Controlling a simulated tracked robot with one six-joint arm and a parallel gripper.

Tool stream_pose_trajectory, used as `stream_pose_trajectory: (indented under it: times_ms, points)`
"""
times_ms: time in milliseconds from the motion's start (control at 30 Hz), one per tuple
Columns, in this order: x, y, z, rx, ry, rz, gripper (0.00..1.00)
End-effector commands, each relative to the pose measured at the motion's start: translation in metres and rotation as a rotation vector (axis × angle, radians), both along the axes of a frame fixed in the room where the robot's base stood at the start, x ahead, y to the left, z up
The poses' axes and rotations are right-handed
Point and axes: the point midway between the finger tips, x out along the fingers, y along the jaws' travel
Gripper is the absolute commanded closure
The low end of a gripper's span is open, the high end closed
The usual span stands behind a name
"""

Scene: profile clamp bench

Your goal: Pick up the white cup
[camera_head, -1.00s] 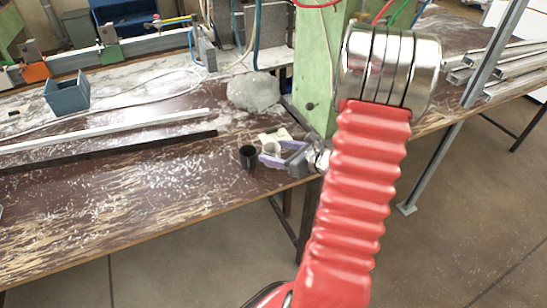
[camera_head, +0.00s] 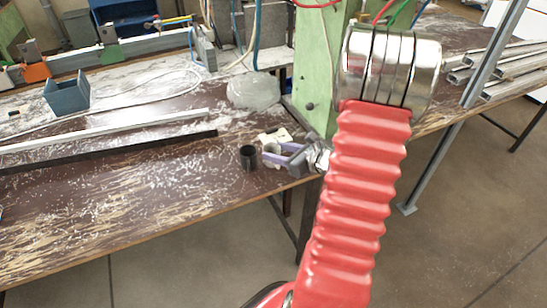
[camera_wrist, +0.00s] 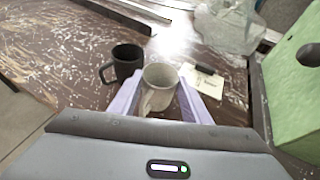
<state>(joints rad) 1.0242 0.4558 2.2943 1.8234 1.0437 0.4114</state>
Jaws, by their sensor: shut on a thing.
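The white cup (camera_wrist: 160,77) stands upright on the brown bench in the wrist view, its handle toward me. In the head view the white cup (camera_head: 271,149) is small and partly hidden by the fingers. My gripper (camera_wrist: 158,100) has its two pale purple fingers on either side of the cup and is shut on it. In the head view my gripper (camera_head: 279,154) reaches in from the right at the bench's edge. I cannot tell whether the cup is clear of the bench top.
A black cup (camera_wrist: 127,62) stands just left of the white cup. A pale card with a dark item (camera_wrist: 203,80) lies to its right. A clear plastic bag (camera_head: 254,91) and a green post (camera_head: 316,75) stand behind. Long bars (camera_head: 120,148) lie at left.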

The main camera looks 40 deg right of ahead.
Motion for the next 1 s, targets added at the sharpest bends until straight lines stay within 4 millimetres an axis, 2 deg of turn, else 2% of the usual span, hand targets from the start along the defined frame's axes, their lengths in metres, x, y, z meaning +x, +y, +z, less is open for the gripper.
stream_pose_trajectory:
  times_ms: [133,533,767,1000]
  points:
    - [0.000,0.000,0.000,0.000,0.000,0.000,0.83]
    - [0.000,0.000,0.008,-0.002,-0.001,0.000,0.83]
    - [0.000,-0.001,0.034,-0.005,-0.003,0.000,0.83]
    - [0.000,-0.001,0.070,-0.004,-0.002,0.000,0.83]
